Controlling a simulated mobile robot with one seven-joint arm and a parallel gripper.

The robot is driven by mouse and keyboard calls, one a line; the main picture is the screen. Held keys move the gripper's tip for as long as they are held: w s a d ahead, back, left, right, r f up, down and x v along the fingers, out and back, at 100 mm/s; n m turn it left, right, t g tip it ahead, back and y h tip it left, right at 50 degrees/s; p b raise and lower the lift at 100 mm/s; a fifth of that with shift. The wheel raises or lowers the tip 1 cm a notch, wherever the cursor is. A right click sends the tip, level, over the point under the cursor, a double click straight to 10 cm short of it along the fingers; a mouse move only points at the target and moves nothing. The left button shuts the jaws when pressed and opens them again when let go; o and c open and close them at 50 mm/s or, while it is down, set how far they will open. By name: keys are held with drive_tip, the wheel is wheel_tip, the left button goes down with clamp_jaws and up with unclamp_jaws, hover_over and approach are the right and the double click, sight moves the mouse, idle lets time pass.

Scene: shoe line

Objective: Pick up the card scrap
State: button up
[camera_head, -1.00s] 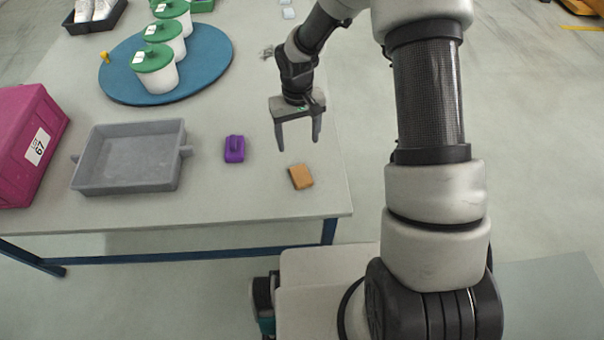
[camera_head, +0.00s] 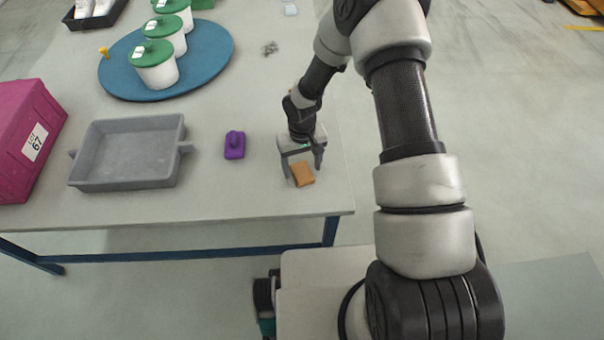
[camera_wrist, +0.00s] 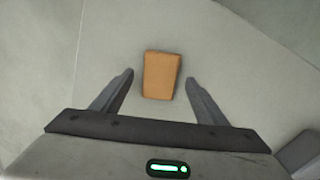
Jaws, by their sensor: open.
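The card scrap (camera_head: 303,175) is a small orange-brown block-like piece lying on the table near its front right corner. In the wrist view my gripper (camera_wrist: 159,78) shows a gap on both sides of the scrap and nothing between the fingers is gripped.
A purple object with a handle (camera_head: 234,146) lies left of the scrap. Further left are a grey tray (camera_head: 180,160) and a magenta crate (camera_head: 14,125). A blue round mat (camera_head: 215,62) bears white tubs with green lids. The table's edge (camera_head: 345,200) is close on the right.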

drive_tip(key=shift+f, duration=0.5)
drive_tip(key=c, duration=1.1)
